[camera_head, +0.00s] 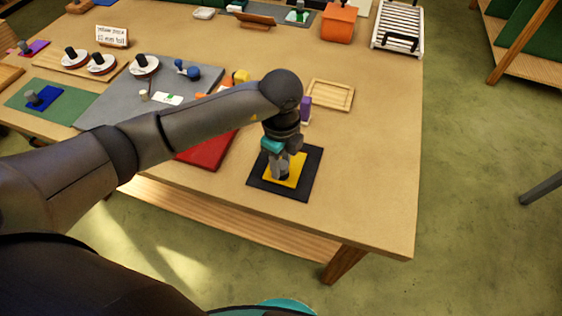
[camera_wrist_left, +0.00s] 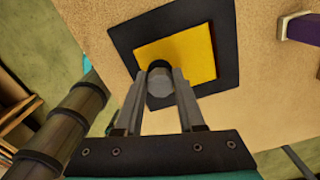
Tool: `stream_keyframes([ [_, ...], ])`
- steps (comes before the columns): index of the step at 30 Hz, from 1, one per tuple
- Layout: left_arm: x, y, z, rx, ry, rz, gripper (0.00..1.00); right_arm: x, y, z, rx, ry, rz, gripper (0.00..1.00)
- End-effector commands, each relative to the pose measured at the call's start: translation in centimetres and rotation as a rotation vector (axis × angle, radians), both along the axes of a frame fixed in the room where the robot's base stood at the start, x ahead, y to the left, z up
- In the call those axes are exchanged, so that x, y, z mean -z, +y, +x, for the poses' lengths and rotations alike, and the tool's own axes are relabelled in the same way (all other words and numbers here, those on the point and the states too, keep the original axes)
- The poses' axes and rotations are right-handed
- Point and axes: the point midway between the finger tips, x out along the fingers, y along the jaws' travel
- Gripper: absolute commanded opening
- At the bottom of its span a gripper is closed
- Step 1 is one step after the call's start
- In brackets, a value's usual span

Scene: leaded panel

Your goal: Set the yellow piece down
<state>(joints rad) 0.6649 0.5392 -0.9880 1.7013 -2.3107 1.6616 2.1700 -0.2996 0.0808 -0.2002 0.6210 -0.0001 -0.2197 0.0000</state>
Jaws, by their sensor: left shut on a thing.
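The yellow piece (camera_head: 299,166) is a flat square plate with a grey knob. It is over the black square mat (camera_head: 310,187) near the table's front edge. My left gripper (camera_head: 281,173) points down at it from above. In the left wrist view the fingers (camera_wrist_left: 160,95) are shut on the grey knob (camera_wrist_left: 160,82). There the yellow piece (camera_wrist_left: 199,50) lies inside the outline of the black mat (camera_wrist_left: 230,40), with a black border around it. I cannot tell whether it touches the mat. My right gripper is not in view.
A purple block (camera_head: 306,109) and an empty wooden tray (camera_head: 331,95) stand behind the mat. A red panel (camera_head: 207,149) lies to its left. The table (camera_head: 375,170) is clear to the right of the mat.

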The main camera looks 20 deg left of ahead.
Motion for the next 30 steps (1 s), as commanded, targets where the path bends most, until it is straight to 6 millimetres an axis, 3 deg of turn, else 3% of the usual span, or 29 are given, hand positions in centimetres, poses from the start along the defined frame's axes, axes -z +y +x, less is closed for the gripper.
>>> stream_keyframes([
  [9,0.3,0.0,0.0,0.000,-0.001,-0.001,0.00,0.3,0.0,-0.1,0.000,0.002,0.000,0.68],
  [10,0.3,0.0,0.0,0.000,0.000,0.000,0.41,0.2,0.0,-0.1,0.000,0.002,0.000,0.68],
  [17,0.2,0.0,0.0,0.000,0.000,0.000,0.67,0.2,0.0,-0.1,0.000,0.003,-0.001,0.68],
  [26,0.0,0.0,0.0,0.000,0.000,0.000,0.68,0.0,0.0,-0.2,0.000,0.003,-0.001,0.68],
  [30,-1.6,-0.1,0.1,0.000,-0.004,-0.002,0.68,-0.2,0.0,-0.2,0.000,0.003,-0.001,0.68],
])
